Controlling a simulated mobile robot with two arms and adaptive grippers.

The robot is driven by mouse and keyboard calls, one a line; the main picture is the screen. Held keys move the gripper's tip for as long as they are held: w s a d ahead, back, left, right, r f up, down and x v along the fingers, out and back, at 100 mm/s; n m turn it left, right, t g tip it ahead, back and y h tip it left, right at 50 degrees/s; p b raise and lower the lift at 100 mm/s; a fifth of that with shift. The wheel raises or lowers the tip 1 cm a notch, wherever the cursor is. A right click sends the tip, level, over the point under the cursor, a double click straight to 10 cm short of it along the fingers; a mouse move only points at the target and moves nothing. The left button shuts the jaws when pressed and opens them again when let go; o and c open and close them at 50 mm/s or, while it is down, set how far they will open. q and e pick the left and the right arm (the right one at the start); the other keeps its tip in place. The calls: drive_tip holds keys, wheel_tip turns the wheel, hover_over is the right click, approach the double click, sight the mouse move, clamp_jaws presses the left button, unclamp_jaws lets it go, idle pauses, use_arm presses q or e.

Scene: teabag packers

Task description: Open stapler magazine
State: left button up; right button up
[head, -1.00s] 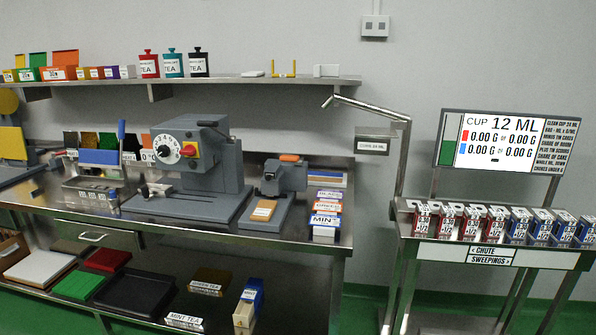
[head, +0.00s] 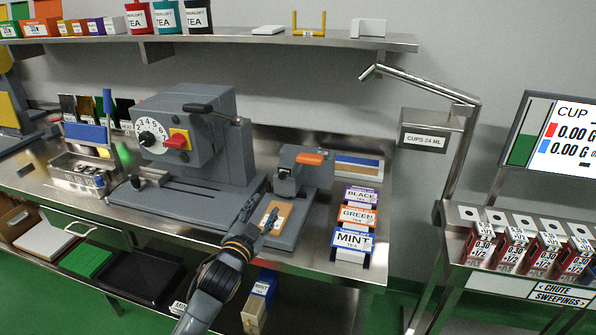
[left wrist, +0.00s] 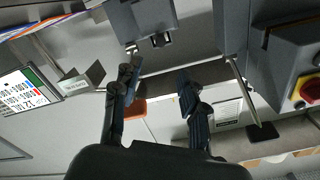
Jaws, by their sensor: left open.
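The stapler is the small grey machine (head: 312,172) with an orange lever on top, right of the larger dial machine in the head view. A tan pad (head: 283,212) lies on its base. My left gripper (head: 262,217) is in front of the stapler, over the pad, with fingers pointing toward the machine. In the left wrist view the left gripper's two fingers (left wrist: 160,88) are apart with nothing held between them. An orange part (left wrist: 133,108) shows beside one finger there; I cannot tell whether they touch. The magazine itself cannot be made out. My right gripper is not in view.
The dial machine (head: 190,130) with its dark handle stands close on the left. Labelled tea boxes (head: 352,240) stand to the right. A shelf (head: 340,40) runs above, and a bent metal pipe (head: 425,88) rises at the right. A cart (head: 465,225) holds several small boxes.

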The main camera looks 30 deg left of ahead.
use_arm(q)
drive_tip(key=p, duration=0.1)
approach(282, 177)
drive_tip(key=x, duration=0.6)
drive_tip(key=shift+w+a+p, duration=0.1)
drive_tip(key=shift+w+p, duration=0.2)
drive_tip(key=shift+p, duration=0.05)
drive_tip(key=shift+w+a, duration=0.1)
drive_tip(key=shift+w, duration=0.55)
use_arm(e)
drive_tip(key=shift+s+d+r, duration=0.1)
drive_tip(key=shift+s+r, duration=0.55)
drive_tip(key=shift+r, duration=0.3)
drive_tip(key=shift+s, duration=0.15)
use_arm(q)
clamp_jaws()
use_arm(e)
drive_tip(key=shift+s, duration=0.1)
